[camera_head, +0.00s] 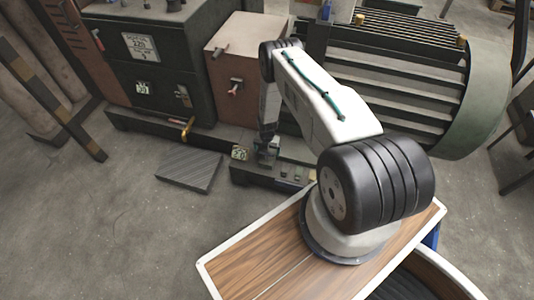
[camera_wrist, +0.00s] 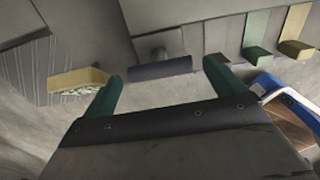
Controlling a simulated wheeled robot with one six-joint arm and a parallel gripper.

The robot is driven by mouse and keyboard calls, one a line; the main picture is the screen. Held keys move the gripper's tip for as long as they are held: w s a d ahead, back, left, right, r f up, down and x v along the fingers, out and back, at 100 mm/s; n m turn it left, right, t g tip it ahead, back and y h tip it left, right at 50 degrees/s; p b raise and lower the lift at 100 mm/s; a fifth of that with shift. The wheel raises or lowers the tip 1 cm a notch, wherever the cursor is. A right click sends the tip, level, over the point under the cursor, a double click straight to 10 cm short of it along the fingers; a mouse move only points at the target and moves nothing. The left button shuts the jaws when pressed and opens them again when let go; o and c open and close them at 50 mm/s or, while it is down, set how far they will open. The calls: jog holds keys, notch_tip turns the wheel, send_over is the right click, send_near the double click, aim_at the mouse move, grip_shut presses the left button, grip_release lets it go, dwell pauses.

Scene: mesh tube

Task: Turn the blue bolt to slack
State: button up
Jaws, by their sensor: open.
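My gripper (camera_wrist: 161,76) is open, with its two green fingers apart at the left and right of the wrist view. In the head view, my gripper (camera_head: 267,150) is low beside the machine base, partly hidden by my arm. A dark slate-grey bar on a short round stub (camera_wrist: 160,68) shows between the fingertips in the wrist view; I cannot tell whether it is a bolt or whether the fingers touch it. A small blue piece (camera_head: 326,11) stands at the upper edge of the green ribbed machine, far above my gripper. I cannot tell if it is the blue bolt.
A green block (camera_wrist: 257,55) and a yellow block (camera_wrist: 297,48) stick out at the upper right of the wrist view. A yellow-edged piece (camera_wrist: 78,80) is left of the fingers. A dark ribbed plate (camera_head: 190,171) lies on the floor. A yellow handle (camera_head: 187,129) is nearby. Open floor spreads left.

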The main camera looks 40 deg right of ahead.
aim_at(267, 153)
notch_tip(267, 153, up, 5)
dwell(0.3)
dwell(0.4)
jog(key=shift+s+m, duration=0.1)
jog(key=shift+m, duration=0.5)
jog(key=s+a+m+g, duration=0.2)
jog(key=s+m, duration=0.3)
jog(key=s, duration=0.1)
jog(key=s+a+r+m+g, duration=0.1)
jog(key=s+a+r+m, duration=0.3)
jog(key=r, duration=1.1)
jog(key=a+r+m+g+y, duration=0.1)
jog(key=r+m, duration=0.6)
jog(key=r, duration=0.8)
jog(key=s+a+r+m+g, duration=0.1)
jog(key=s+a+r+m, duration=0.3)
jog(key=r, duration=1.1)
jog(key=s+a+r+m+t, duration=0.2)
jog(key=s+a+r+t, duration=0.1)
jog(key=s+r, duration=0.7)
jog(key=s+a+r+m+t+h, duration=0.1)
jog(key=s+a+r, duration=0.4)
jog(key=s+r, duration=0.5)
notch_tip(267, 153, up, 7)
jog(key=shift+s+f+m+t, duration=0.15)
jog(key=shift+s+m+t, duration=0.15)
jog(key=shift+m+t, duration=0.7)
